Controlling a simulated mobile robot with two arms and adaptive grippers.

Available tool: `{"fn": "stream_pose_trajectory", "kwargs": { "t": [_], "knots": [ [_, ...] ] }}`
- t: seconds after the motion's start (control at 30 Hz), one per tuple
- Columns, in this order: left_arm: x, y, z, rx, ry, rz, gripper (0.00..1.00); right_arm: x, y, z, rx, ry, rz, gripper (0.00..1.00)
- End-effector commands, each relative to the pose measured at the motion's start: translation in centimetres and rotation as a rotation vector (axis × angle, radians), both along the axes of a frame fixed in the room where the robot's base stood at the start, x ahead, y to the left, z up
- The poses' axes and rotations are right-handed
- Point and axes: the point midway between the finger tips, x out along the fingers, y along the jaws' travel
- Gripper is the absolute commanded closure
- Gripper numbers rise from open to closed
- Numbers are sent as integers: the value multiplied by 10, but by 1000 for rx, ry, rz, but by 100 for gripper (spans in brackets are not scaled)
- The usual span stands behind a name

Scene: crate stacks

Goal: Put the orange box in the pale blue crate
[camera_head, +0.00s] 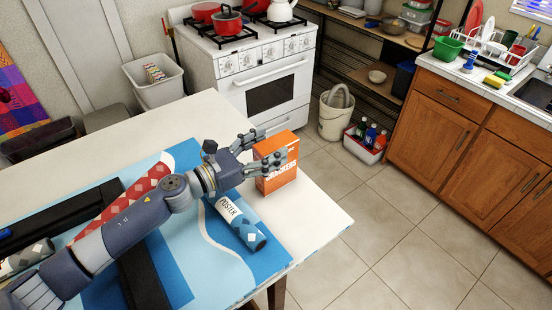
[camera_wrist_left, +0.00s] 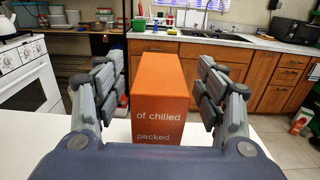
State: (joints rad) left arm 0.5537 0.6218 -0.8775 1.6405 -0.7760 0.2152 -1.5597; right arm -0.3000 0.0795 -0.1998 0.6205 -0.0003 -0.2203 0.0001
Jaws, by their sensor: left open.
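The orange box (camera_head: 278,172), printed with white lettering, stands upright near the far right corner of the table. It also shows in the left wrist view (camera_wrist_left: 160,95), between the two finger sets. My left gripper (camera_head: 271,151) is open around the box, with fingers on both sides. In the wrist view, gaps show between the fingers (camera_wrist_left: 160,88) and the box sides. I cannot make out a pale blue crate in either view. My right gripper is not in view.
A blue poster tube (camera_head: 240,222) lies on the blue mat (camera_head: 215,285), close to the box. A red patterned tube (camera_head: 125,197) lies behind my left arm. The table's right edge is near the box. A stove (camera_head: 262,75) and open tiled floor (camera_head: 385,230) lie beyond.

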Motion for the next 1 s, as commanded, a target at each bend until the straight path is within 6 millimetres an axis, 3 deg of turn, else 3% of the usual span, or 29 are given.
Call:
{"fn": "stream_pose_trajectory", "kwargs": {
  "t": [0.37,0.67,1.0],
  "knots": [
    [6,-10,-1,1,1,-1,35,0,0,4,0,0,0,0],
    [6,-9,-1,1,1,-1,100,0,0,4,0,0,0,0],
    [7,-9,3,0,-2,-1,100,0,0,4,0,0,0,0]
  ]
}}
